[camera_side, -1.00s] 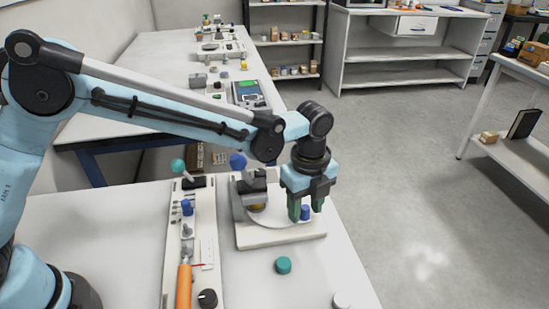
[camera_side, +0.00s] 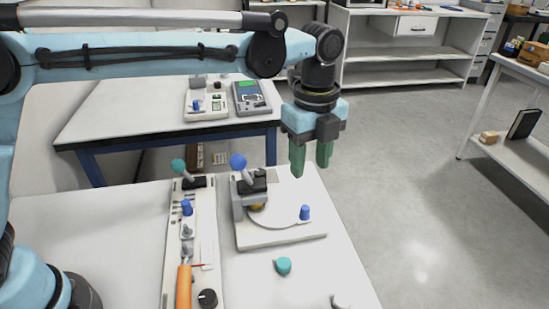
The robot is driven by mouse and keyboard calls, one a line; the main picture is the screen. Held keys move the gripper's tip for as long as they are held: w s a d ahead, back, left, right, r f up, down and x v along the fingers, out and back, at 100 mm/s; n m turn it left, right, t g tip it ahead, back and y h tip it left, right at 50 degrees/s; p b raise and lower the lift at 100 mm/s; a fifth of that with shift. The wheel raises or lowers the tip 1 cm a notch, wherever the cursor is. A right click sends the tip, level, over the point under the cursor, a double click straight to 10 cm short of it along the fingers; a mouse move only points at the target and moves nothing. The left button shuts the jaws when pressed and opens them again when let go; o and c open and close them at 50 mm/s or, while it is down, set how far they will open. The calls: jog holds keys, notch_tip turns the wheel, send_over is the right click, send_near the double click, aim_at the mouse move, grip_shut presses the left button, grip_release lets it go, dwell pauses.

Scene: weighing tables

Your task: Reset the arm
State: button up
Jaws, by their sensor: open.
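My gripper (camera_side: 311,172) hangs above the far right part of the near table, with its two green fingers pointing down, apart and empty. Below it is a white-based device (camera_side: 282,236) with a round white plate, a dark clamp-like head and a blue-knobbed lever (camera_side: 238,162). A small blue cylinder (camera_side: 305,212) stands upright on the device's right side, below my gripper and clear of it.
A long white panel (camera_side: 208,240) carries a teal-knobbed lever (camera_side: 179,165), a blue knob and an orange handle (camera_side: 184,288). A teal piece (camera_side: 283,265) and a small white piece (camera_side: 340,300) lie on the near table (camera_side: 120,215). A back table (camera_side: 120,110) holds instruments.

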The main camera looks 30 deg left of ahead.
dwell(0.3)
jog(key=s+a+r+n+t, duration=0.1)
jog(key=a+n, duration=0.3)
jog(key=s+a+r+n+t, duration=0.1)
jog(key=s+a+n, duration=0.1)
jog(key=a, duration=0.3)
jog(key=s+a+r+n+t, duration=0.1)
jog(key=s+a+n, duration=0.1)
jog(key=a+n, duration=0.2)
jog(key=shift+s+a+r+n+h, duration=0.1)
jog(key=shift+a+r+n+h, duration=0.25)
jog(key=shift+n, duration=0.45)
jog(key=s+a+f+n+t, duration=0.4)
jog(key=s+a+n, duration=0.4)
jog(key=n, duration=0.4)
jog(key=shift+s+a+f, duration=0.25)
jog(key=shift+a+f, duration=0.35)
jog(key=shift+a, duration=0.05)
